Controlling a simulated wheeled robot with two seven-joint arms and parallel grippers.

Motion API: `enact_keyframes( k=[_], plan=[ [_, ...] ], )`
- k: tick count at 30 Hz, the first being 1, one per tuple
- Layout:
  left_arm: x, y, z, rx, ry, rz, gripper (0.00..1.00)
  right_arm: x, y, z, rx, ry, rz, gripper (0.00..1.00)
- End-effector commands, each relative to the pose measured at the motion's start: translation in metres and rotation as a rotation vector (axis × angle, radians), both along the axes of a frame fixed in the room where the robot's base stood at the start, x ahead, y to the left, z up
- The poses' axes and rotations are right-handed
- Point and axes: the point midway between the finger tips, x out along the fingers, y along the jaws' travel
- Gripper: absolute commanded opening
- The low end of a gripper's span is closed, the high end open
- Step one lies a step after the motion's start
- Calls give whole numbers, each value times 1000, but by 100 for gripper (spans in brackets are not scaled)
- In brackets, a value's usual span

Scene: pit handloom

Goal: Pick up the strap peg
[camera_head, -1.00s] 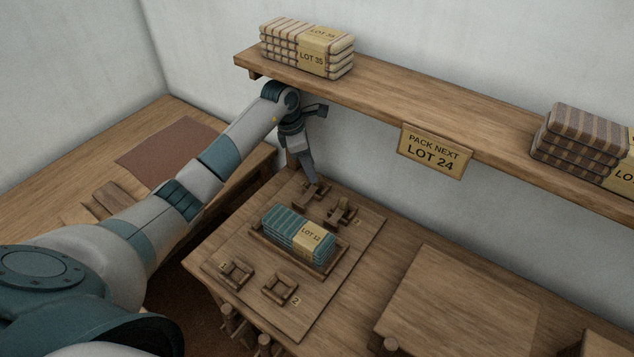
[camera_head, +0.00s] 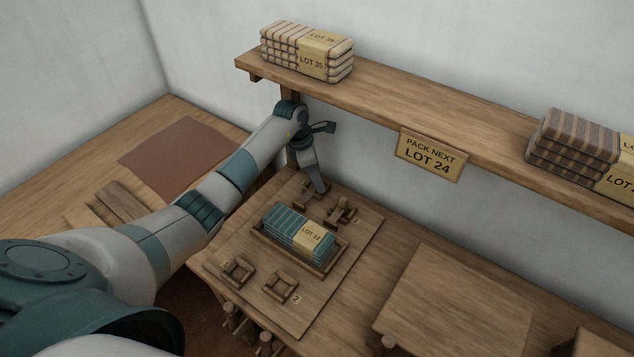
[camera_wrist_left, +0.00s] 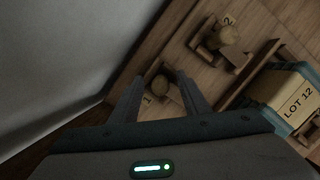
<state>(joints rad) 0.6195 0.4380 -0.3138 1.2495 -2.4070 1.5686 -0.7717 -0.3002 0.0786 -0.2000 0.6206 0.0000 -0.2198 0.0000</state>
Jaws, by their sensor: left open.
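My left gripper (camera_head: 319,188) is open and points down over the back corner of the wooden board. In the left wrist view its two fingers (camera_wrist_left: 160,92) stand either side of a round-ended wooden strap peg (camera_wrist_left: 160,83) near the label 1. I cannot tell whether the fingers touch it. In the head view the gripper partly hides this spot. A second wooden peg (camera_head: 343,210) sits in a holder beside the label 2, to the right; it also shows in the left wrist view (camera_wrist_left: 227,36). My right gripper is not in view.
A tray (camera_head: 318,268) holding a teal LOT 12 cloth bundle (camera_head: 288,230) lies close to the pegs. Two empty square holders (camera_head: 237,271) (camera_head: 281,288) sit at the board's front. A shelf (camera_head: 385,95) with cloth bundles overhangs behind.

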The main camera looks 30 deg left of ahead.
Motion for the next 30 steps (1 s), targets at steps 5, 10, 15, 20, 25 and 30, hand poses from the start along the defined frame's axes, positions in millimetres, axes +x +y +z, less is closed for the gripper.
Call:
enact_keyframes(
  k=[5, 10, 15, 20, 25, 30],
  plan=[
    [0, 0, 0, 0, 0, 0, 42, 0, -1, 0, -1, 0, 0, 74],
    [0, 0, 0, 0, 0, 0, 23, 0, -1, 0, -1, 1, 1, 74],
    [0, 0, 0, 0, 0, 0, 0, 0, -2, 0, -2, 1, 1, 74],
    [0, 0, 0, 0, 0, 0, 0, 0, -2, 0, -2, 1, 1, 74],
    [0, 0, 2, 1, -1, -1, 0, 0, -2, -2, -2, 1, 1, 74],
    [1, 1, 12, 2, -3, -2, 0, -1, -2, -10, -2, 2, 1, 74]
  ],
)
